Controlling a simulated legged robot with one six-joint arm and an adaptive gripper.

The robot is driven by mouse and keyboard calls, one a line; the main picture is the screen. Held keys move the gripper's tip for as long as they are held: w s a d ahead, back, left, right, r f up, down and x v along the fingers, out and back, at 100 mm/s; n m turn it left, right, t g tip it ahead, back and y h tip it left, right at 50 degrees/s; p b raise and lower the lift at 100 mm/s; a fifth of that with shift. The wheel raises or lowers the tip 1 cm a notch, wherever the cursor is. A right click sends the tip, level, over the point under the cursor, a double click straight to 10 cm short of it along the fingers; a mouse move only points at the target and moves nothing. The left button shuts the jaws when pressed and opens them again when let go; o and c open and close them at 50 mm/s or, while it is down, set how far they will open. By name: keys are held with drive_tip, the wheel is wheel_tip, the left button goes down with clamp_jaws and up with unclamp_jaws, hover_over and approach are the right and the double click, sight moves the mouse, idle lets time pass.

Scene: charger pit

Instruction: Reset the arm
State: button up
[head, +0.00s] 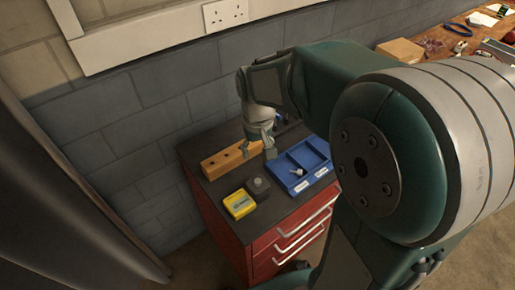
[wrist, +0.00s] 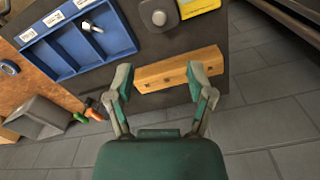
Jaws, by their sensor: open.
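My gripper (head: 259,151) hangs above the red drawer cabinet in the head view, near the wooden block with holes. In the wrist view my gripper (wrist: 163,85) has its two fingers spread apart, with nothing between them in its hold. The wooden block (wrist: 180,71) appears beyond and between the fingertips, lower down on the cabinet top. In the head view my green arm covers much of the right side.
On the cabinet top (head: 226,207) are a yellow box (head: 239,204), a dark block with a round knob (head: 258,187) and a blue divided tray (head: 318,153) holding a small metal part (head: 297,172). A brick wall stands behind. A cluttered workbench (head: 432,40) is at the back right.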

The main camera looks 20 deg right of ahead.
idle(0.3)
drive_tip(key=s+r+t, duration=0.5)
drive_tip(key=s+r, duration=0.4)
drive_tip(key=s, duration=0.5)
drive_tip(key=shift+s+r+t, duration=0.15)
drive_tip(key=shift+r+t, duration=0.1)
drive_tip(key=shift+t, duration=0.05)
